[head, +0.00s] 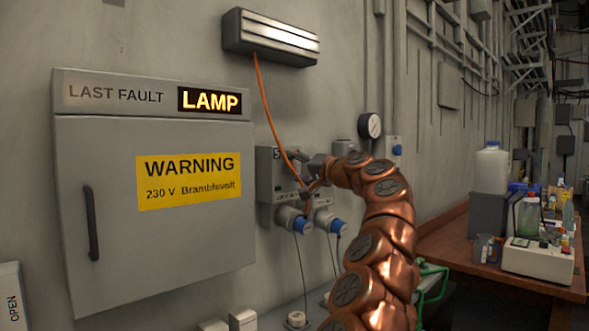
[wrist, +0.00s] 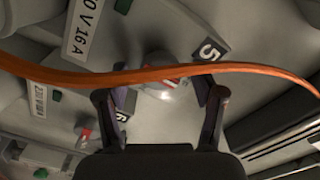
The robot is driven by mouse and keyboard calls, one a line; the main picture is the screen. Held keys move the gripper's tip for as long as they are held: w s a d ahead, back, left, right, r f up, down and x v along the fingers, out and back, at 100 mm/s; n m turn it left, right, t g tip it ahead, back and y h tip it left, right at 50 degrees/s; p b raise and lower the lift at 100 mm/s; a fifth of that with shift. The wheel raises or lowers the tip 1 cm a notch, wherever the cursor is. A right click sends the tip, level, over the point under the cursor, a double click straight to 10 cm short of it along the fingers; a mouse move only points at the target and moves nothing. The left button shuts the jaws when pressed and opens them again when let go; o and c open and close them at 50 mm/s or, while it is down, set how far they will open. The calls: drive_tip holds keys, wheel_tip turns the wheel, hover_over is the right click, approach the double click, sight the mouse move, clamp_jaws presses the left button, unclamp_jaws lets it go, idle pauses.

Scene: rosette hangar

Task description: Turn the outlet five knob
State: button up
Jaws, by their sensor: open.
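The outlet box (head: 268,185) with a "5" label is on the wall right of the grey cabinet. My gripper (wrist: 162,92) is open, with one finger on each side of the knob in the picture. I cannot tell whether the fingers touch it. An orange cable (wrist: 60,76) crosses in front and hides part of the knob. In the head view my gripper (head: 312,178) is at the outlets and hides the knob.
The orange cable (head: 265,100) hangs from a wall fixture (head: 275,40) to the outlets. Blue-ended plugs (head: 302,225) sit below. The cabinet (head: 150,240) has a lit "LAMP" sign (head: 210,101). A gauge (head: 370,125) is above my arm. A cluttered table (head: 450,245) stands right.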

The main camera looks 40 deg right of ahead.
drive_tip(key=shift+s+r, duration=0.15)
drive_tip(key=shift+s, duration=0.7)
drive_tip(key=shift+s+a, duration=0.1)
drive_tip(key=shift+s, duration=1.1)
approach(294, 167)
drive_tip(key=shift+s, duration=1.2)
